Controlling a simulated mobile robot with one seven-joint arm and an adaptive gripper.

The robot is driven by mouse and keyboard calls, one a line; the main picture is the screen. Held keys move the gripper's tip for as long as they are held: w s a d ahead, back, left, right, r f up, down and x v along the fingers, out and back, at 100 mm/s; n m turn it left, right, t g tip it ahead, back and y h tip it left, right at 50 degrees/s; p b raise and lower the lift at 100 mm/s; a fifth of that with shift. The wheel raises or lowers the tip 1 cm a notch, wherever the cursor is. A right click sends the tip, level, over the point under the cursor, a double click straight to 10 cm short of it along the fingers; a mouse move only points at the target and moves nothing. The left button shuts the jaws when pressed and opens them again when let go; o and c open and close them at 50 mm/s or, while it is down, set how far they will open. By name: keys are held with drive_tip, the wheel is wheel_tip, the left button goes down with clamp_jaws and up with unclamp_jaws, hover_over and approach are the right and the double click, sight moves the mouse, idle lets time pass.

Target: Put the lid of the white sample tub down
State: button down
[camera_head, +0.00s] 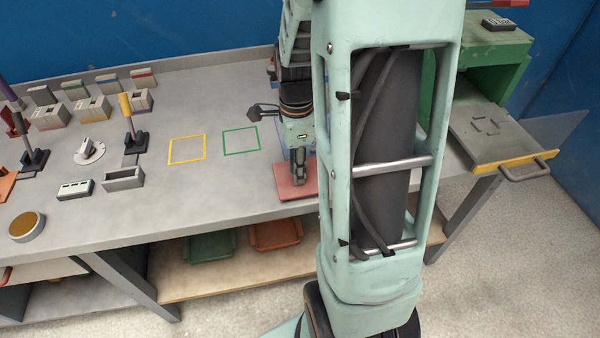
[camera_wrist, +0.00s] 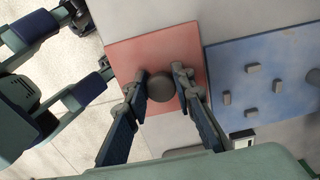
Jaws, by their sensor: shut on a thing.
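My gripper (camera_wrist: 161,84) points down over the red mat (camera_wrist: 135,55) with its two fingers on either side of a dark grey round piece (camera_wrist: 161,87), apparently the lid. My gripper (camera_head: 298,180) also shows in the head view, low over the red mat (camera_head: 284,193), where the lid cannot be made out. Whether the lid touches the mat is unclear. A round pale tub with a brown top (camera_head: 27,226) stands at the front left of the bench; it may be the white sample tub.
A blue board (camera_wrist: 290,75) with several grey blocks lies right of the mat in the wrist view. Yellow (camera_head: 187,149) and green (camera_head: 240,141) outlined squares on the bench are empty. Switches, a dial (camera_head: 89,150) and small bins crowd the left. My column hides part of the bench.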

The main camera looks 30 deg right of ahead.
drive_tip(key=shift+s+f, duration=0.1)
drive_tip(key=shift+f, duration=0.7)
drive_tip(key=shift+f+b, duration=0.15)
drive_tip(key=shift+b, duration=0.2)
drive_tip(key=c, duration=1.7)
unclamp_jaws()
drive_tip(key=shift+o, duration=0.2)
wheel_tip(320, 180, up, 12)
drive_tip(key=shift+r+p, duration=0.2)
drive_tip(key=shift+p, duration=0.65)
